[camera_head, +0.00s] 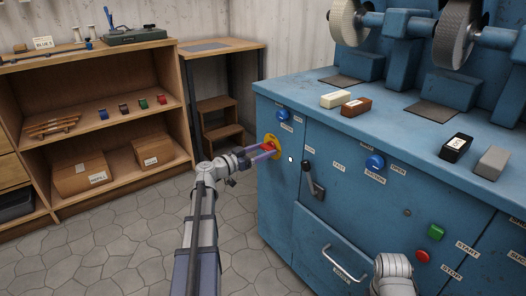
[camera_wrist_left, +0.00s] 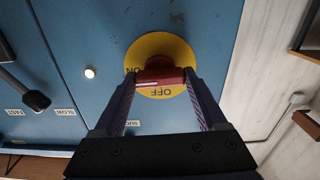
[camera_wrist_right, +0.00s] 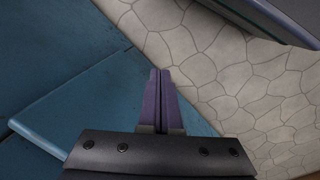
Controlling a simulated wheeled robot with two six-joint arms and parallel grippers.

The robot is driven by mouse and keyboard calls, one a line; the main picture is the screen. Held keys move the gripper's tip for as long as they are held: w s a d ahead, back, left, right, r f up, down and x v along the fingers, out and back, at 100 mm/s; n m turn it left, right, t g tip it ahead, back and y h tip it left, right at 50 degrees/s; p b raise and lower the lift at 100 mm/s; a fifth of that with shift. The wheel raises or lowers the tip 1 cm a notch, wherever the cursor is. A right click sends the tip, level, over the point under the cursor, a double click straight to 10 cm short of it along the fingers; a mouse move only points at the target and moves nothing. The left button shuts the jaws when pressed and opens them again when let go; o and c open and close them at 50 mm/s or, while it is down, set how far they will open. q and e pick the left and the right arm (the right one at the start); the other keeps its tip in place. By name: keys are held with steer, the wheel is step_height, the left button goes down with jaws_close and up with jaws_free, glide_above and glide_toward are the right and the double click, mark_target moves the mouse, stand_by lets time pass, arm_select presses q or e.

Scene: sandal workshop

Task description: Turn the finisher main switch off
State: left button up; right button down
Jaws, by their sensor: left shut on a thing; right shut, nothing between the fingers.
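The finisher main switch is a red handle (camera_wrist_left: 160,76) on a round yellow plate (camera_wrist_left: 171,44), which carries the words ON and OFF; the left wrist view shows them upside down. In the head view the yellow plate (camera_head: 276,141) sits on the left part of the blue finisher's front. My left gripper (camera_head: 268,150) is shut on the red handle, one finger on either side of it. I cannot tell which word the handle points to. My right gripper (camera_wrist_right: 160,73) is shut and empty, low in front of the blue cabinet.
A small white lamp (camera_head: 291,159) and a black lever (camera_head: 312,180) lie right of the switch. A blue knob (camera_head: 283,115) is above it. Green (camera_head: 436,232) and red (camera_head: 422,256) buttons are farther right. A wooden shelf (camera_head: 90,123) stands left, with stone floor between.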

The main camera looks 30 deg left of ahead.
arm_select(q)
steer(key=n, duration=0.8)
steer(key=shift+n, duration=0.3)
steer(key=n, duration=0.4)
steer(key=shift+n, duration=2.3)
steer(key=o, duration=1.3)
steer(key=v, duration=0.8)
